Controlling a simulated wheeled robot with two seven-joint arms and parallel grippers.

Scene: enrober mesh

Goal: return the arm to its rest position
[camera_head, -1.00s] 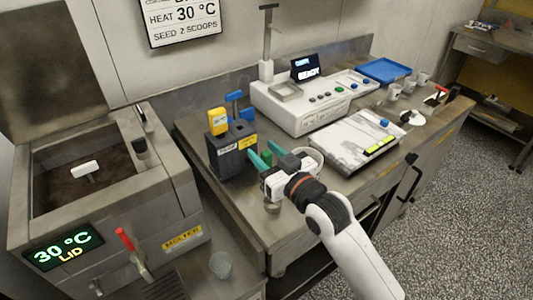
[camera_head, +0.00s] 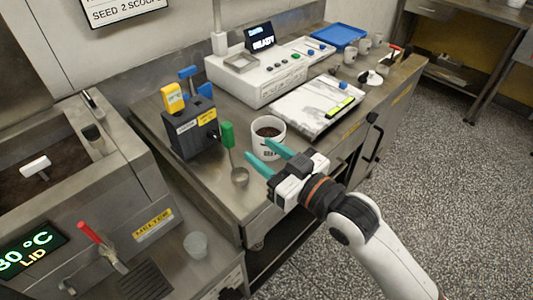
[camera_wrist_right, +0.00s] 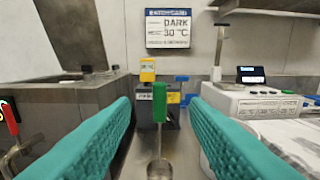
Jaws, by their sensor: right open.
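My right gripper (camera_head: 257,151) is open and empty over the front of the steel bench, with its two teal fingers spread. In the wrist view the gap between the fingers (camera_wrist_right: 160,110) frames a green-handled scoop (camera_wrist_right: 159,102) ahead of it, and nothing is in its grip. In the head view the scoop (camera_head: 228,135) has its handle up and its metal bowl low, in front of the black holder (camera_head: 190,130). The fingers are just right of the scoop and in front of a white cup (camera_head: 268,128) with dark contents. My left gripper is not in view.
A white machine (camera_head: 262,78) and a flat scale-like plate (camera_head: 318,105) stand behind the cup. The melter (camera_head: 125,200) with a red lever is at left, a small clear cup (camera_head: 196,245) before it. Open floor (camera_head: 440,170) lies at right.

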